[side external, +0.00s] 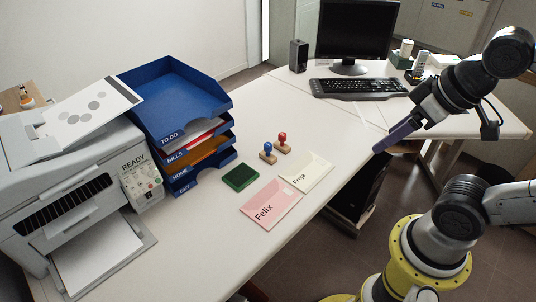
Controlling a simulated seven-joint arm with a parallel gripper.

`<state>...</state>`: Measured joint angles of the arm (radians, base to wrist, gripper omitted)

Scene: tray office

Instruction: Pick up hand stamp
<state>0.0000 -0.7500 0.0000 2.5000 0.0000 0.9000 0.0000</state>
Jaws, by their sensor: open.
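Two hand stamps stand upright on the white desk, close together. One has a blue knob (268,151) and the other, just to its right and behind, has a red knob (283,142); both have wooden bases. A green stamp pad (240,177) lies to their left and nearer the front. My gripper (380,147) is at the right, above the desk's front edge, well apart from the stamps. It is open and nothing shows between its fingers, which are seen nearly edge-on.
A pink envelope marked Felix (271,204) and a cream one marked Freja (307,172) lie in front of the stamps. Blue stacked trays (185,178) and a printer (70,190) stand left. A keyboard (358,87), monitor (352,30) and speaker (298,56) are behind. The desk behind the stamps is clear.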

